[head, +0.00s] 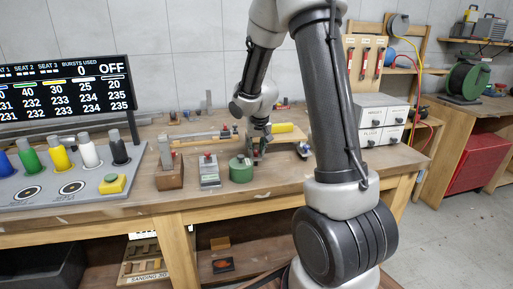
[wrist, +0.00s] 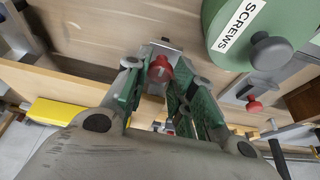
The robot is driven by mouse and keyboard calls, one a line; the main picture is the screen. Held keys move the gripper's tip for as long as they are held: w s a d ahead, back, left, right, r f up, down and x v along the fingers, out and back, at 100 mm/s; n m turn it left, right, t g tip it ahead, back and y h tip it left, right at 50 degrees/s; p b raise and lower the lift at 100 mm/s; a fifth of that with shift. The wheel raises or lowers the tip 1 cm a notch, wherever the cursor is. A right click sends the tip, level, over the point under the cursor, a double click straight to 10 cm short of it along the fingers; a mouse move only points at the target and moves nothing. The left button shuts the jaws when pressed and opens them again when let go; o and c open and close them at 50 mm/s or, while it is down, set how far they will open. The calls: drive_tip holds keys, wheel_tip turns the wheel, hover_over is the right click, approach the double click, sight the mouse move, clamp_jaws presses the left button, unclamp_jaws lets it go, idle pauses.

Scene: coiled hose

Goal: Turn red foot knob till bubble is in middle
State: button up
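A red knob (wrist: 160,68) shows in the wrist view, in front of a grey metal plate. My gripper (wrist: 162,78) has green fingers that stand apart on either side of this knob, with some space visible beside it. In the head view my gripper (head: 257,148) points down, low over the bench near the wooden board (head: 205,135). The fingertips and the knob between them are too small to make out there. I cannot make out a bubble or its vial in either view.
A green round tin marked SCREWS (head: 241,169) stands close to my gripper. A grey block with a red knob (head: 209,170) and a brown wooden block (head: 169,175) stand left of it. A yellow object (head: 284,128) lies behind. White drawer boxes (head: 380,118) stand right.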

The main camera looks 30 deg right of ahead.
drive_tip(key=shift+c, duration=1)
drive_tip(key=shift+n, duration=0.4)
drive_tip(key=n, duration=0.1)
drive_tip(key=n+y, duration=0.1)
drive_tip(key=n, duration=0.1)
drive_tip(key=shift+d+r+y, duration=0.1)
drive_tip(key=shift+d+y, duration=0.15)
drive_tip(key=shift+y, duration=0.05)
drive_tip(key=n+y, duration=0.1)
drive_tip(key=n, duration=0.2)
drive_tip(key=n+y, duration=0.1)
drive_tip(key=n, duration=0.1)
drive_tip(key=shift+w+d+n, duration=0.1)
drive_tip(key=shift+d+n, duration=0.1)
drive_tip(key=shift+n, duration=0.2)
drive_tip(key=n, duration=0.2)
drive_tip(key=n+g+y, duration=0.1)
drive_tip(key=n, duration=0.1)
drive_tip(key=shift+w+d+n+g+y, duration=0.15)
drive_tip(key=shift+n+g+y, duration=0.15)
drive_tip(key=n, duration=0.2)
drive_tip(key=n+g, duration=0.1)
drive_tip(key=n, duration=0.1)
drive_tip(key=shift+w+d+n+g+y, duration=0.1)
drive_tip(key=shift+w+n+g+y, duration=0.05)
drive_tip(key=shift+n+g+y, duration=0.2)
drive_tip(key=shift+n, duration=0.35)
